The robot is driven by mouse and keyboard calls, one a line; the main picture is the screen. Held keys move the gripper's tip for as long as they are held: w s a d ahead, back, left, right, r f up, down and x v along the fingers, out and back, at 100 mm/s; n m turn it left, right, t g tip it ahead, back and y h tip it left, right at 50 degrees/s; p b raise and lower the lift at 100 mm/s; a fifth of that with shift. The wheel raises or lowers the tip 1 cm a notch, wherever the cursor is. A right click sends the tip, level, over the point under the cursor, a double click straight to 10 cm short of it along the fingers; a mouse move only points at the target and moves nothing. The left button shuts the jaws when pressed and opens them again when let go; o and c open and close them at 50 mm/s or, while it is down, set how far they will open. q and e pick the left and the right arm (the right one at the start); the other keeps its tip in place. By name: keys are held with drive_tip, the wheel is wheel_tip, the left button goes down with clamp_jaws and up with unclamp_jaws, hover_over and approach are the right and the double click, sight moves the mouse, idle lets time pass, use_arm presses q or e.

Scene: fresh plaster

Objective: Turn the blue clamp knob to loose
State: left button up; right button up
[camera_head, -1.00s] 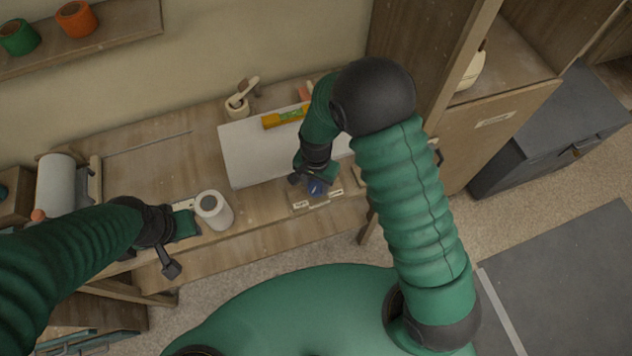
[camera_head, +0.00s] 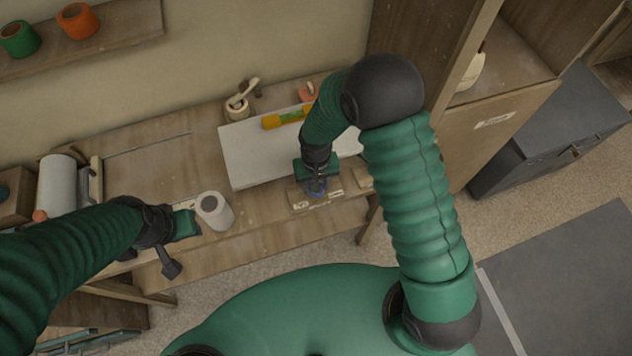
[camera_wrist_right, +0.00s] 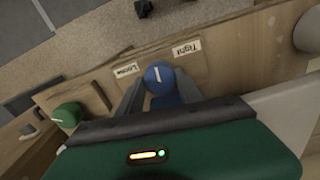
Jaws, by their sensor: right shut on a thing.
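The blue clamp knob (camera_wrist_right: 160,76) has a short white mark on its top and sits on a wooden base (camera_wrist_right: 152,55) at the bench's front edge. In the right wrist view the mark points roughly up, between the "Loose" label (camera_wrist_right: 125,69) and the "Tight" label (camera_wrist_right: 187,48). My right gripper (camera_wrist_right: 158,92) is shut on the knob, a finger on each side. In the head view the right gripper (camera_head: 317,185) hides most of the knob. My left gripper (camera_head: 178,245) hangs near a white cylinder (camera_head: 214,211); its finger gap is not clear.
A white board (camera_head: 250,155) with an orange-and-green level (camera_head: 285,118) lies behind the knob. A mortar-like cup (camera_head: 237,107) stands behind the board. A green round part (camera_wrist_right: 68,115) sits on wood beside the base. A tall cabinet (camera_head: 490,140) bounds the bench's right end.

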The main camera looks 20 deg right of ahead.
drive_tip(key=n, duration=0.5)
drive_tip(key=shift+r+n+p, duration=0.15)
drive_tip(key=shift+n+p, duration=0.15)
drive_tip(key=shift+p, duration=0.05)
drive_tip(key=shift+w+n+p, duration=0.1)
drive_tip(key=shift+n+p, duration=0.3)
drive_tip(key=shift+n, duration=1.9)
drive_tip(key=o, duration=1.4)
drive_tip(key=shift+c, duration=0.2)
